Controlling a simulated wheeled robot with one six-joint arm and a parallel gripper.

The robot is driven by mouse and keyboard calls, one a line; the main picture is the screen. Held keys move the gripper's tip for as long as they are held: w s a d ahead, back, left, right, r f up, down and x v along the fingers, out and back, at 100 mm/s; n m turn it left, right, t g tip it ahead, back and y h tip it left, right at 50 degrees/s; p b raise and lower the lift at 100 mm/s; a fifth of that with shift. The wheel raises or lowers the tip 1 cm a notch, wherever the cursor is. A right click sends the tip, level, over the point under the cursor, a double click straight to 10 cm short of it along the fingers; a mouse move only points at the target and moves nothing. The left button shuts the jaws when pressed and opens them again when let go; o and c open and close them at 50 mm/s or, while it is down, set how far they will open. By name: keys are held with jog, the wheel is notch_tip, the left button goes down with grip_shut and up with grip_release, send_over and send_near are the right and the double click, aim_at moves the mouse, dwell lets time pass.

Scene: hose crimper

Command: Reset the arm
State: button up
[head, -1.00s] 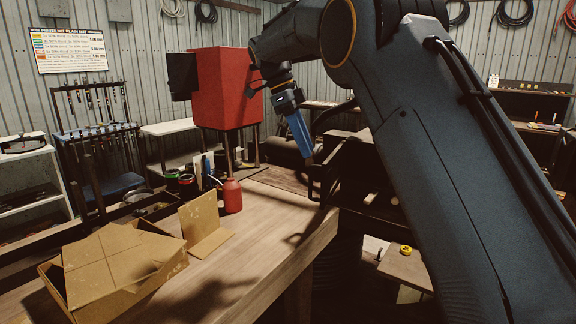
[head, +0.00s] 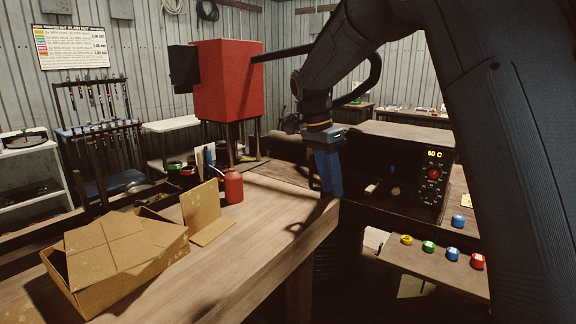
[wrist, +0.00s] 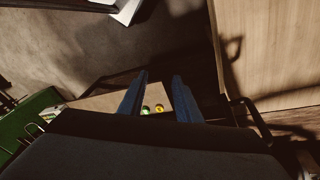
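My gripper (head: 330,192) hangs with its blue fingers pointing down, over or near the right edge of the wooden workbench (head: 250,255). In the wrist view its two blue fingers (wrist: 160,76) stand apart with nothing held between them. Beyond the gap lie a green and a yellow cap on a board. In the head view my arm curves across the upper right and hides part of the room.
A black oven (head: 437,205) showing "60 C" stands right of my gripper. Several coloured caps lie on a low board (head: 420,268). The bench holds an open cardboard box (head: 125,262), a cardboard piece (head: 201,212) and a red bottle (head: 233,187). A red cabinet (head: 229,80) stands behind.

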jog(key=s+d+f+n+y+b, duration=0.1)
jog(key=s+d+f+n+b, duration=0.2)
jog(key=s+f+n, duration=0.3)
jog(key=s+d+f+n+t+y+b, duration=0.1)
jog(key=s+d+f+n+b, duration=0.2)
jog(key=s+f, duration=1.4)
jog(key=shift+s+d+n+y, duration=0.4)
jog(key=shift+s+d+n, duration=0.7)
jog(key=shift+n, duration=0.9)
